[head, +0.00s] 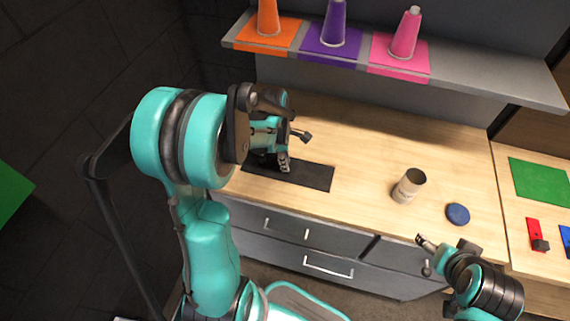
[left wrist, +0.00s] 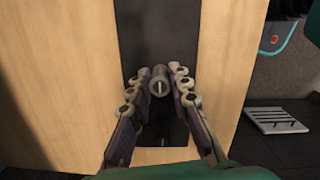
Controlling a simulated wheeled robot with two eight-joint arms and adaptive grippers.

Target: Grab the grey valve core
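A grey round core (left wrist: 160,82), likely the valve core, shows end-on in the left wrist view, with a pale slot in its end. It is between the two fingers of my left gripper (left wrist: 159,70), above or on a black mat (left wrist: 148,30). In the head view my left gripper (head: 293,149) is over the mat (head: 312,174) with its fingers apart. I cannot make out the core there. Whether the fingers touch it is unclear. My right gripper (head: 427,254) is open and empty near the counter's front edge.
A shelf (head: 480,82) above holds orange, purple and pink cones. Drawers (head: 330,266) are below. A green mat (head: 540,180) lies at the right.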

